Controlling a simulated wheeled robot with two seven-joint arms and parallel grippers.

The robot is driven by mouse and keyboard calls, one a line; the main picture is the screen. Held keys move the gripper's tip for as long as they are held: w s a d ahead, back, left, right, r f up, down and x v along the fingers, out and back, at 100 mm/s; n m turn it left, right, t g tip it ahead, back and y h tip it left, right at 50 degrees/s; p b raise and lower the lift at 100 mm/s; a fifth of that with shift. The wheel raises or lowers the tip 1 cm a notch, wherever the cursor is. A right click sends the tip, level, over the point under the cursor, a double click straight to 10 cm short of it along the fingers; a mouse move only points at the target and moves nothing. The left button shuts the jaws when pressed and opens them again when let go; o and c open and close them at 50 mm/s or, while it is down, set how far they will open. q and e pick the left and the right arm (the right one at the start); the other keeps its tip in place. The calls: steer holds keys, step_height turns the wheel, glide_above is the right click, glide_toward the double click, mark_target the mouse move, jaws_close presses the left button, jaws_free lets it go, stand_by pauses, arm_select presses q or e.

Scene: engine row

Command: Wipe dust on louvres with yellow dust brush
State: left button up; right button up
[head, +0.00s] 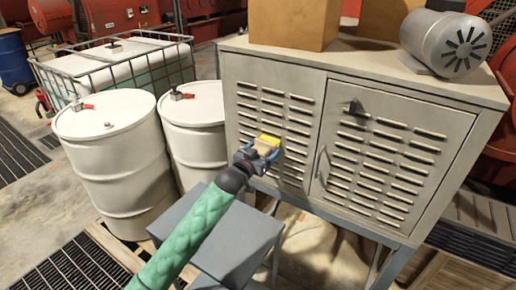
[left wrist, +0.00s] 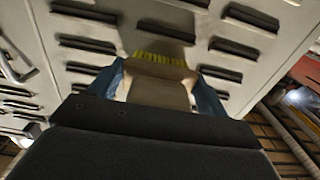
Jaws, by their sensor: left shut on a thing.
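My left gripper (head: 262,152) is shut on the yellow dust brush (head: 268,143), which has a tan body and yellow bristles. It holds the brush up at the left panel of a beige cabinet, over the louvres (head: 272,104). In the left wrist view the brush body (left wrist: 160,88) sits between the blue fingers (left wrist: 160,95), bristles toward the panel. Whether the bristles touch the panel I cannot tell. A brownish dust patch (left wrist: 158,22) shows on the panel just beyond the bristles. The right gripper is not in view.
The beige cabinet (head: 465,125) stands on a grey frame, with a hinged door and handle (head: 320,165) on its right half. Boxes (head: 295,22) and a motor (head: 446,42) sit on top. White drums (head: 118,150) stand left. A grey step (head: 225,235) stands below my gripper.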

arm_select(q)
steer(key=shift+s+d, duration=0.2)
steer(key=shift+d, duration=0.1)
steer(key=shift+s+a+p, duration=0.2)
steer(key=shift+s+p, duration=0.1)
steer(key=shift+s, duration=0.1)
steer(key=shift+p+v, duration=0.4)
steer(key=shift+v, duration=2.1)
steer(key=shift+a, duration=0.15)
steer(key=v, duration=0.2)
steer(key=shift+s+a, duration=0.25)
steer(key=shift+s, duration=0.05)
